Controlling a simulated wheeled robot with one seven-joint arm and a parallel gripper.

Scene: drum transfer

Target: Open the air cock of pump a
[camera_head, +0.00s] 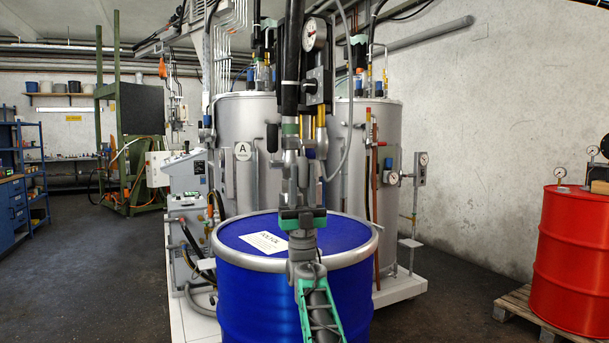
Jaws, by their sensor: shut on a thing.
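Pump a (290,85) stands in the middle of the view, a tall dark and metal assembly above a blue drum (250,290). A round white gauge (315,35) and a curved grey hose are on its upper part. My gripper (303,168) reaches up over the drum lid, in front of the pump's lower part. It is shut on a small grey part there, which looks like the air cock. The fingers and the pump overlap, so the cock's handle and its angle cannot be made out.
Grey tank A (240,120) and a second tank (385,125) stand close behind. A grey control box (187,170) is at left. A red drum (573,262) stands on a wooden pallet (520,303) at right. Floor is free between the drums.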

